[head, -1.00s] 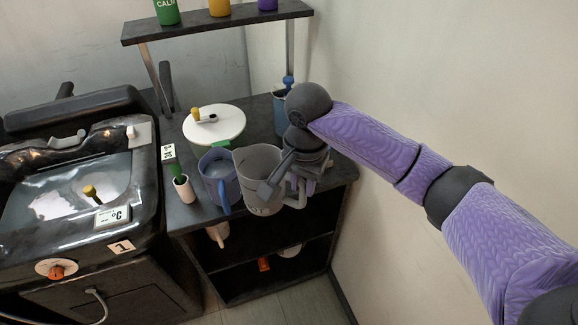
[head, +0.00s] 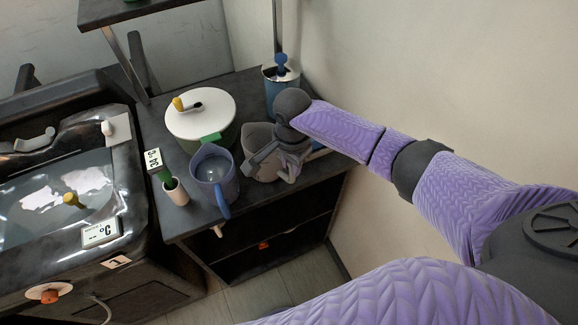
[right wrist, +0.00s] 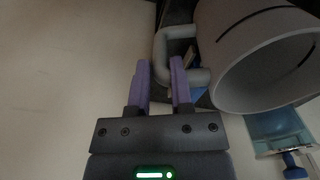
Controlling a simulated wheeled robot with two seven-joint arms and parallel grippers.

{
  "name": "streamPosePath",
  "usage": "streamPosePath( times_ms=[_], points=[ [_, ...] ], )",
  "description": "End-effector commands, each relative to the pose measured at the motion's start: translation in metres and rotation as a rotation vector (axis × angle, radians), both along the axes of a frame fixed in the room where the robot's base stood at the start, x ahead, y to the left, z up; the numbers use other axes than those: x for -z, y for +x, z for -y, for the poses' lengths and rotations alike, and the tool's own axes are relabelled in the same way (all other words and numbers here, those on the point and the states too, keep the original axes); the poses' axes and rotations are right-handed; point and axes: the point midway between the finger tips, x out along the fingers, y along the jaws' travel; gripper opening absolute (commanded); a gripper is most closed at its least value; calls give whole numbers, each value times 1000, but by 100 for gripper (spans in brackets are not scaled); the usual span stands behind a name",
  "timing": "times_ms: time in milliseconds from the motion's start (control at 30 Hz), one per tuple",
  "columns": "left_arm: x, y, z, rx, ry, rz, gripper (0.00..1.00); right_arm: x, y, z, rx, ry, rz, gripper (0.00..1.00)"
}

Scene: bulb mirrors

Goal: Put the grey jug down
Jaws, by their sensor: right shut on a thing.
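The grey jug (head: 257,146) is over the right front part of the dark table (head: 190,218), upright, just right of the blue jug (head: 214,178). Whether its base touches the table top I cannot tell. My right gripper (head: 287,165) is at the jug's right side, shut on its handle. In the right wrist view the gripper (right wrist: 160,66) has its fingers on either side of the handle, and the grey jug (right wrist: 235,40) shows its open mouth. My left gripper is out of view.
A white-lidded pot (head: 205,118) stands behind the blue jug. A white cup with a green-handled tool (head: 175,191) is at the left. A blue container (head: 280,90) stands at the back right, near the wall. A basin of water (head: 55,200) is further left.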

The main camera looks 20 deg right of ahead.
Motion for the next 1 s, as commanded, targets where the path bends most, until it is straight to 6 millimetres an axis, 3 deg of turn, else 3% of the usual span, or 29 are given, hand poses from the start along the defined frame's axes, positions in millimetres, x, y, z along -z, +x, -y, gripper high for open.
streamPosePath(
  times_ms=[33, 367, 400, 567, 867, 1000],
  points=[
    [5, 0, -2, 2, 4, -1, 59, 10, 0, 0, 0, -1, -2, 0],
    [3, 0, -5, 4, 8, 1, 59, 12, 0, 0, 0, 0, 0, 0],
    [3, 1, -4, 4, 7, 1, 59, 12, 0, 0, 0, 0, 0, 30],
    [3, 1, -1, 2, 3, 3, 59, 12, 0, 0, -1, 0, 0, 62],
    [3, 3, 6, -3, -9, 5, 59, 7, 0, 0, -2, 0, 1, 62],
    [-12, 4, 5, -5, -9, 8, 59, -26, 1, 0, -1, 1, 4, 62]
  ],
)
